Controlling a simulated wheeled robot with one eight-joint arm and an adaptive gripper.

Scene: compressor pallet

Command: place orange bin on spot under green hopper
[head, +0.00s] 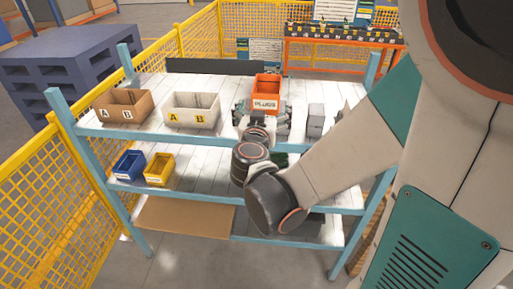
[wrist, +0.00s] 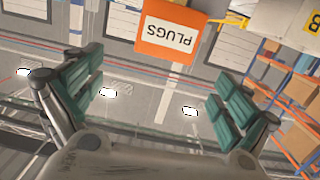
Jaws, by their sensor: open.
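The orange bin (head: 266,94), labelled PLUGS, sits on the upper shelf of the blue-framed rack. It also shows, upside down, at the top of the wrist view (wrist: 168,38). My gripper (head: 262,110) is in front of the bin, its two green-padded fingers spread wide apart. In the wrist view my gripper (wrist: 161,85) is empty, and the bin lies beyond the fingertips, apart from them. A dark green patch (head: 280,159) shows on the lower shelf, partly hidden by my arm; I cannot tell what it is. I cannot make out a green hopper or the spot under it.
A brown bin (head: 124,104) and a white bin (head: 191,109) stand left on the upper shelf (head: 160,142). Grey blocks (head: 316,121) stand to the right. Blue (head: 129,165) and yellow (head: 159,169) bins sit on the lower shelf. Yellow fencing (head: 58,205) borders the left.

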